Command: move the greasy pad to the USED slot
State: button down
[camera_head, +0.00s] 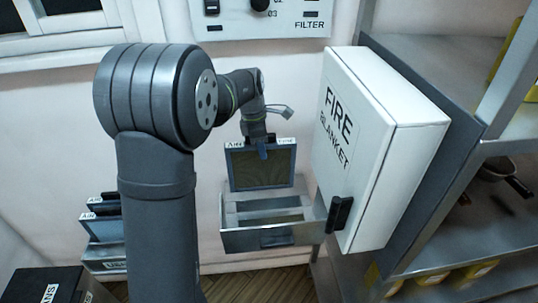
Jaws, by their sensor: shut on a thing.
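My gripper (262,148) is shut on the top edge of a framed pad (260,170). The pad has a blue-grey frame, a dark olive face and small white labels at its top corners; the left one reads AIR. It hangs roughly upright above the back of an open metal tray (234,241) with dividers. I cannot tell whether its lower edge touches the tray. At lower left, a rack (104,264) holds similar blue-framed pads (103,229). The label on its front is too small to read surely, and no slot clearly reads USED.
A white FIRE BLANKET box (362,150) stands close on the right, with a black handle (339,214) near the tray. A metal shelf (462,262) is beyond it. A panel marked FILTER (262,18) is on the wall above. A dark box (45,285) sits at lower left.

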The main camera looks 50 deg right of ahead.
jog(key=w+a+r, duration=0.2)
jog(key=w+a, duration=0.7)
jog(key=w, duration=0.3)
jog(key=w+a+r+m, duration=0.15)
jog(key=w+a, duration=0.35)
jog(key=a, duration=0.5)
jog(key=w+a+r+m, duration=0.1)
jog(key=w+a+r, duration=0.1)
jog(key=w+a, duration=0.6)
jog(key=w+a+r+m, duration=0.1)
jog(key=w+a+r, duration=0.15)
jog(key=a, duration=0.95)
jog(key=a+f, duration=0.2)
jog(key=a, duration=0.3)
notch_tip(320, 180, down, 21)
jog(key=s+n, duration=0.2)
jog(key=n, duration=0.1)
jog(key=shift+s+d+f+n, duration=0.15)
jog(key=shift+s+d+n, duration=0.1)
jog(key=shift+d+n, duration=0.1)
jog(key=shift+f, duration=1.3)
jog(key=c, duration=1.1)
grip_release()
